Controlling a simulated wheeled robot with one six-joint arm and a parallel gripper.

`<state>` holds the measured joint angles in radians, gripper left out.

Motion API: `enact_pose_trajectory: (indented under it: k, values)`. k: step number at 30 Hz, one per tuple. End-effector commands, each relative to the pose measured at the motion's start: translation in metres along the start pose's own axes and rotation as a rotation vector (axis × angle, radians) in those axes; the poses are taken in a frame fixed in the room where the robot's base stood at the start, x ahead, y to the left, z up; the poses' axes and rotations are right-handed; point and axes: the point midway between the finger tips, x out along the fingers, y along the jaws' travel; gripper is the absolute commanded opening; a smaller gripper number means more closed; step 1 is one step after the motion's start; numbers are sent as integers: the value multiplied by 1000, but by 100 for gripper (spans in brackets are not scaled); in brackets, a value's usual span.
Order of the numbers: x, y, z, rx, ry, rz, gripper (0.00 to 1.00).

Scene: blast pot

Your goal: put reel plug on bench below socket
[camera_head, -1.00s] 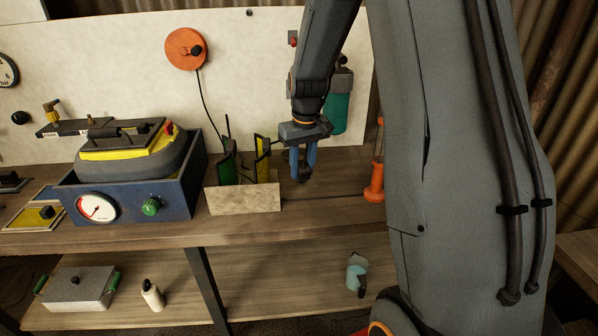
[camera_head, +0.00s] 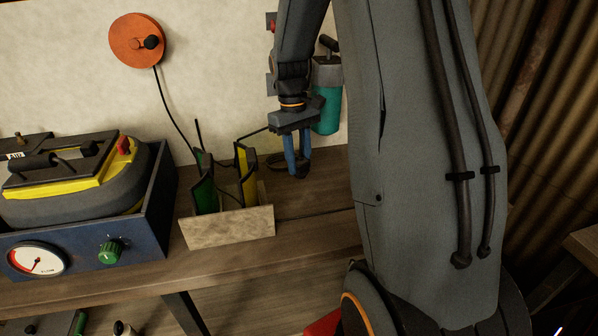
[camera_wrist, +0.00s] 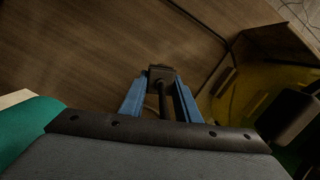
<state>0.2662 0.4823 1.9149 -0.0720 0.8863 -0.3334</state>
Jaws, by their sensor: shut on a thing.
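The orange reel (camera_head: 137,40) is on the pale back panel, and its black cable (camera_head: 172,112) runs down behind a small rack. My gripper (camera_head: 298,168) hangs low over the bench (camera_head: 318,222), right of the rack, with its blue fingers pointing down. In the wrist view my gripper (camera_wrist: 160,88) is shut on the black reel plug (camera_wrist: 160,73), with a dark cord between the fingers. I cannot tell whether the plug touches the bench. Grey and red fittings (camera_head: 271,22) on the panel are partly hidden by my arm; I cannot tell if one is the socket.
The rack (camera_head: 228,227) with green and yellow plates stands close on the left. A blue box (camera_head: 85,240) with a gauge stands farther left. A teal canister (camera_head: 327,112) is on the panel right behind my gripper. Bare bench lies in front of it.

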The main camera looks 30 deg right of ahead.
Motion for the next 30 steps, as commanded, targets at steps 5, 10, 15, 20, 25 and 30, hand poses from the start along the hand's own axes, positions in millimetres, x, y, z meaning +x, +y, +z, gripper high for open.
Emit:
enact_pose_trajectory:
  k: [5, 10, 15, 20, 25, 30]
  values:
    - [13, 1, -1, 2, -2, -1, 0]
    - [36, 1, -4, 3, -1, -1, 0]
    - [41, 2, -6, 4, 2, 0, 0]
    - [41, 2, -6, 4, 2, 0, 43]
    - [41, 2, -6, 4, 1, 0, 48]
    - [40, 2, -6, 4, 2, 0, 48]
